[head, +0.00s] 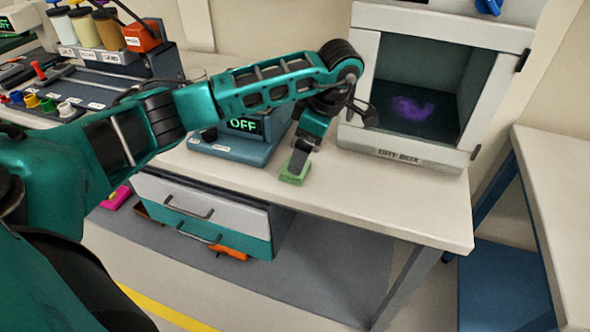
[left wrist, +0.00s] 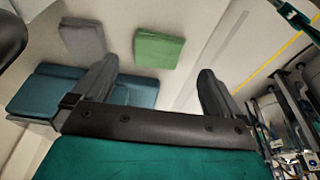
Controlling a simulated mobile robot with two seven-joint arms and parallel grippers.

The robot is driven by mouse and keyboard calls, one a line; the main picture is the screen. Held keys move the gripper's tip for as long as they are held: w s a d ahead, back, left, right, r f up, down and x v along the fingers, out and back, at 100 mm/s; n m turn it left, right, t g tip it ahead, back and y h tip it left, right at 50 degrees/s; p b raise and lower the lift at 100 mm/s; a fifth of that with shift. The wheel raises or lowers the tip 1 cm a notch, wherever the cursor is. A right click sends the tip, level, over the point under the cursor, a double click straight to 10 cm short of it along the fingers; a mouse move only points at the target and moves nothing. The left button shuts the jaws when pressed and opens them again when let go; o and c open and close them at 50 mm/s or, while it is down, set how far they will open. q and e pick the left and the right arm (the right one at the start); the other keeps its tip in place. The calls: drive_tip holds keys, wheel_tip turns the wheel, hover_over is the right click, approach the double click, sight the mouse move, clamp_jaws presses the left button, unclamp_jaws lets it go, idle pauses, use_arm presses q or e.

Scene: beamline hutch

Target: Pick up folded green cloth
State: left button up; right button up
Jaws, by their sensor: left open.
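The folded green cloth (head: 292,178) lies on the pale bench top near its front edge, right of the device with the OFF display. My left gripper (head: 300,160) points down over it, with a finger hiding part of the cloth. In the left wrist view the cloth (left wrist: 158,50) is a flat green block seen between the two spread fingers of my left gripper (left wrist: 158,68). The fingers are open with nothing held between them. I cannot tell how high the fingertips are above the cloth. My right gripper is not in view.
The OFF device (head: 245,148) stands close on the left. The dry box (head: 408,152) stands behind on the right, with something purple inside. A flat grey object (left wrist: 84,40) lies near the cloth. The bench front right (head: 400,205) is clear. Drawers (head: 205,215) sit below.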

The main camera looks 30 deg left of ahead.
use_arm(q)
drive_tip(key=x, duration=0.5)
drive_tip(key=shift+a+f, duration=0.25)
drive_tip(key=shift+a, duration=0.05)
drive_tip(key=c, duration=1.1)
drive_tip(key=shift+r, duration=0.1)
drive_tip(key=shift+r+p, duration=1.15)
drive_tip(key=shift+r, duration=8.8)
